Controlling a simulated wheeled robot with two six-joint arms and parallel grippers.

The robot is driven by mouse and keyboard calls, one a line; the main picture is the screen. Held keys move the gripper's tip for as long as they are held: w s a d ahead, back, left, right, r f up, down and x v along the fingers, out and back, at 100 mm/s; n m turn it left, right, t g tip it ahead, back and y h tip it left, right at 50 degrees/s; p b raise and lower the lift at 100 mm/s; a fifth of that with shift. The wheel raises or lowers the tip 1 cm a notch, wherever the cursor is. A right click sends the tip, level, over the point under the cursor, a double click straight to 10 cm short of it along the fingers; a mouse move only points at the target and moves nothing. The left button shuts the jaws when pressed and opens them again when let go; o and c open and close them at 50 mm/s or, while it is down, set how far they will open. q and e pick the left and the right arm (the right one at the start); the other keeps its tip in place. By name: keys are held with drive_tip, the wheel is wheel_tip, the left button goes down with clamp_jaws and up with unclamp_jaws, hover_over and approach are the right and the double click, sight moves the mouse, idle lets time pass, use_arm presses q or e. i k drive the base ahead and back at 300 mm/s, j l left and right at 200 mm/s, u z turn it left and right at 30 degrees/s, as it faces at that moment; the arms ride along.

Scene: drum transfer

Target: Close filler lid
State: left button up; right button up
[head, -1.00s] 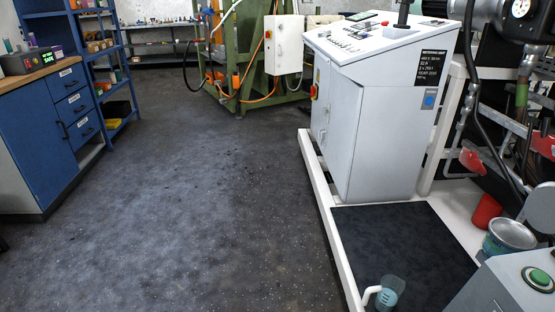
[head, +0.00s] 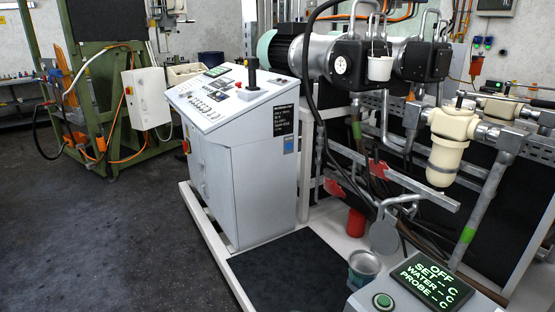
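A round grey metal disc (head: 384,236) hangs upright below a curved metal bracket; it looks like a lid, but I cannot tell for sure that it is the filler lid. An open round metal pot (head: 364,264) stands just below and left of it. A cream filter-like housing (head: 446,145) with a handle on top is mounted on pipes at the right. Neither of my grippers shows in the head view.
A white control cabinet (head: 252,182) stands left of the pipework. A grey box with a lit screen (head: 428,283) and green button is at the lower right. A red cup (head: 357,222) stands behind the pot. Dark floor (head: 110,235) is clear at left.

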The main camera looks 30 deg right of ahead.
sight(384, 237)
drive_tip(key=z, duration=1.6)
